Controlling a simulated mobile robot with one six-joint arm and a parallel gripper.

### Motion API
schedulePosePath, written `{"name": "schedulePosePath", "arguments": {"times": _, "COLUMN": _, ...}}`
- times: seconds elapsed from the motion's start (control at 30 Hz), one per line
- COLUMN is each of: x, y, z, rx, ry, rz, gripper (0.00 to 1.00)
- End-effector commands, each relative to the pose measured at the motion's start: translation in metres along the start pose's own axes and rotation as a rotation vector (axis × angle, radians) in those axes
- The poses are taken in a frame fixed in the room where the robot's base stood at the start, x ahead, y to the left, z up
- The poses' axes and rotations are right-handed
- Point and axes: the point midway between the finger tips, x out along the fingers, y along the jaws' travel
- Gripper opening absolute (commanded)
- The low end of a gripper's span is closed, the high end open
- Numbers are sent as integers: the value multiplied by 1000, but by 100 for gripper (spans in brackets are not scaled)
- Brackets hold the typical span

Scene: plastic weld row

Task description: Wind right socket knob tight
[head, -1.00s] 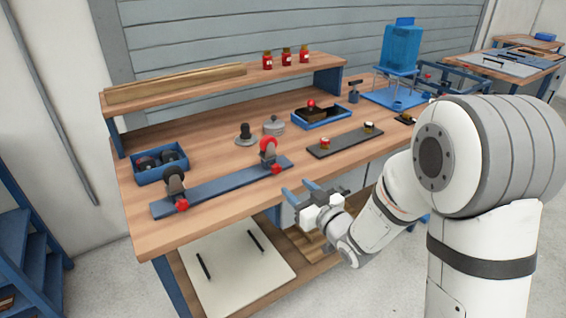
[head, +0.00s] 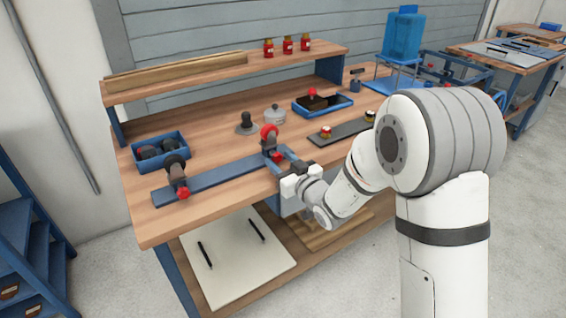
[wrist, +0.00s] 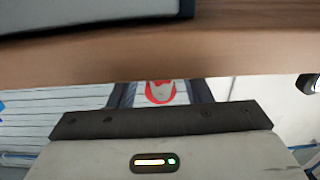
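The blue rail (head: 222,176) lies along the bench's front edge with a dark socket clamp at each end. The right socket has a red ring (head: 269,131) on top and a small red knob (head: 277,157) low on its front side. The left socket (head: 175,170) has its own red knob (head: 184,193). In the wrist view a red round shape (wrist: 160,92) shows between the dark fingers, with gaps on both sides. Contact cannot be made out.
A blue bin (head: 160,148) with dark parts stands at left. A black plug (head: 246,124), a grey pot (head: 275,115) and a blue tray (head: 322,104) stand behind the rail. A dark plate (head: 345,131) lies to the right. The shelf (head: 220,81) holds red jars.

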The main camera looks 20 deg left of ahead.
Motion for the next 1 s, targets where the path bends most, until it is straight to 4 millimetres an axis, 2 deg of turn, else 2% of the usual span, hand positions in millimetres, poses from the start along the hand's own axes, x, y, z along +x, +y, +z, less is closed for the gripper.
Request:
{"name": "schedulePosePath", "arguments": {"times": 0.07, "x": 0, "y": 0, "z": 0, "rx": 0, "ry": 0, "rz": 0, "gripper": 38}}
{"name": "schedulePosePath", "arguments": {"times": 0.5, "x": 0, "y": 1, "z": 0, "rx": 0, "ry": 0, "rz": 1, "gripper": 3}}
{"name": "schedulePosePath", "arguments": {"times": 0.77, "x": -1, "y": 1, "z": 1, "rx": 36, "ry": 0, "rz": 2, "gripper": 3}}
{"name": "schedulePosePath", "arguments": {"times": 1.0, "x": -1, "y": 2, "z": 2, "rx": 171, "ry": -1, "rz": 4, "gripper": 3}}
